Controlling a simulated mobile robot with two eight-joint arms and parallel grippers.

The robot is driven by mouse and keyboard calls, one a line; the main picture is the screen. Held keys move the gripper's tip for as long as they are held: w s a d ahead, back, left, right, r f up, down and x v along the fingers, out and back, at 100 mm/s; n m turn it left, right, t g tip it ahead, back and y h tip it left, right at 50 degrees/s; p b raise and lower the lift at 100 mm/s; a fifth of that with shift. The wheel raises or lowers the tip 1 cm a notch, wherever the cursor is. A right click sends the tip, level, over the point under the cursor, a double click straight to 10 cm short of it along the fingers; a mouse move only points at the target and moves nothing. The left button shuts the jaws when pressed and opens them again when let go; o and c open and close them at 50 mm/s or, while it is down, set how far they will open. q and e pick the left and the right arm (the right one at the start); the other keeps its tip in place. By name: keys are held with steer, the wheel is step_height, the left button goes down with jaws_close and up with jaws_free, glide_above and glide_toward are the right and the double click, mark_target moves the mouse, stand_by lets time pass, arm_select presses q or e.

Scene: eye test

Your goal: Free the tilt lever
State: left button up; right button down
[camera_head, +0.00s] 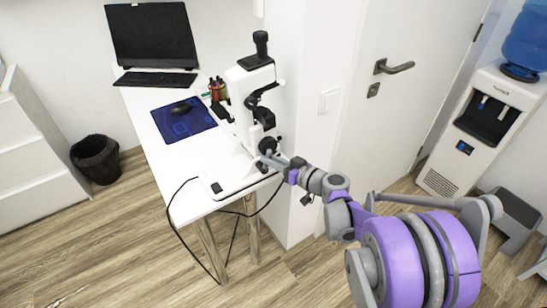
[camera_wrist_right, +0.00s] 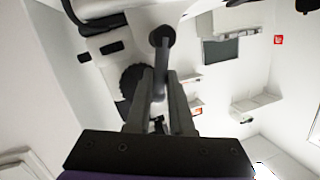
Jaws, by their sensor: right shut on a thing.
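A white instrument (camera_head: 243,92) with a black eyepiece on top and black knobs on its side stands upright on the right edge of the table. My right gripper (camera_head: 269,159) is low at its right side, by the dark knobs. In the right wrist view, my right gripper (camera_wrist_right: 160,82) is shut on a thin grey lever with a dark round end, which I take for the tilt lever (camera_wrist_right: 161,52). A ridged black knob (camera_wrist_right: 133,82) is just left of the fingers. In the head view the fingers hide most of the lever. My left gripper is out of view.
A door (camera_head: 400,110) and water dispenser (camera_head: 485,125) stand right.

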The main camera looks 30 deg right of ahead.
steer(key=shift+a, duration=0.1)
stand_by(0.4)
steer(key=c, duration=0.8)
jaws_free()
steer(key=p+v, duration=0.1)
steer(key=v, duration=1)
steer(key=shift+w+r, duration=0.1)
steer(key=shift+r, duration=0.05)
